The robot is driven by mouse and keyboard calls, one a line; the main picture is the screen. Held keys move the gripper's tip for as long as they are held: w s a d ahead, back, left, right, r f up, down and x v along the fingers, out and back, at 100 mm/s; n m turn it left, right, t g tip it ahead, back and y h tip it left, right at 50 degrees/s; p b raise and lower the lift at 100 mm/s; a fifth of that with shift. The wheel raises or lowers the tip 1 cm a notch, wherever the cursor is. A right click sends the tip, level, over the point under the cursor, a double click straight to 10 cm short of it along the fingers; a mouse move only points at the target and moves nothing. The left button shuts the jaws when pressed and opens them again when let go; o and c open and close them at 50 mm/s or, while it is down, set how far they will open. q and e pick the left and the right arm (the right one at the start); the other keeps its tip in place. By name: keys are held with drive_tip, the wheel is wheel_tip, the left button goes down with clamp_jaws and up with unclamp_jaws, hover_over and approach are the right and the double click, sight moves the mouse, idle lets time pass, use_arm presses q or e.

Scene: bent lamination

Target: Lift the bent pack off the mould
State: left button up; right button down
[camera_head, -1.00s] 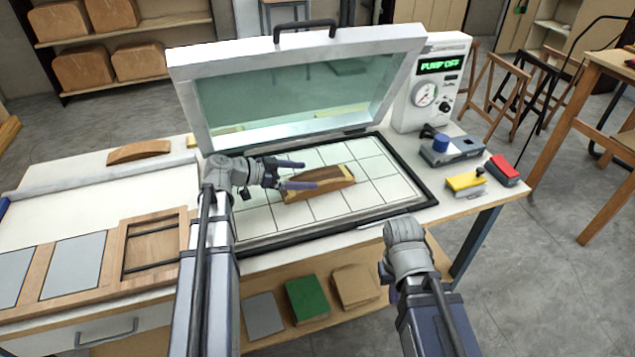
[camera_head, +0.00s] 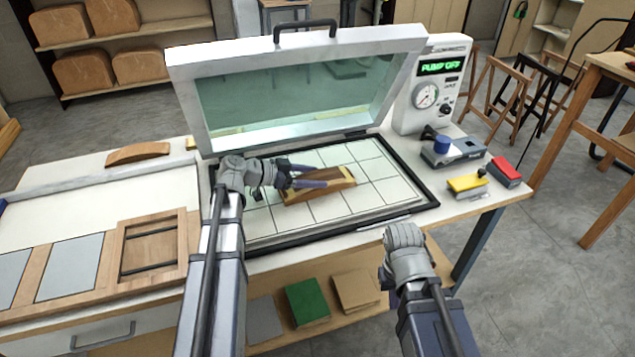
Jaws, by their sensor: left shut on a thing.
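The bent pack (camera_head: 348,174) is a dark and light brown curved wood strip. It lies on the wooden mould (camera_head: 325,207), which sits on the white gridded bed of the press. My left gripper (camera_head: 318,178) comes in from the left and is shut on the left end of the pack. The pack still appears to be on or very close to the mould. My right gripper (camera_head: 392,277) is low at the bench's front edge, away from the pack; its fingers are mostly hidden.
The press lid (camera_head: 300,90) stands open behind the bed. The pump unit (camera_head: 430,90) reads "PUMP OFF". A blue-topped device (camera_head: 452,150), yellow block (camera_head: 467,184) and red block (camera_head: 503,171) are at right. A curved wooden piece (camera_head: 138,153) and framed tray (camera_head: 152,250) are at left.

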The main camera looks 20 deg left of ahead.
sight(313, 178)
use_arm(q)
drive_tip(key=c, duration=0.5)
drive_tip(key=shift+r, duration=0.1)
wheel_tip(313, 178, up, 10)
drive_tip(key=p, duration=1)
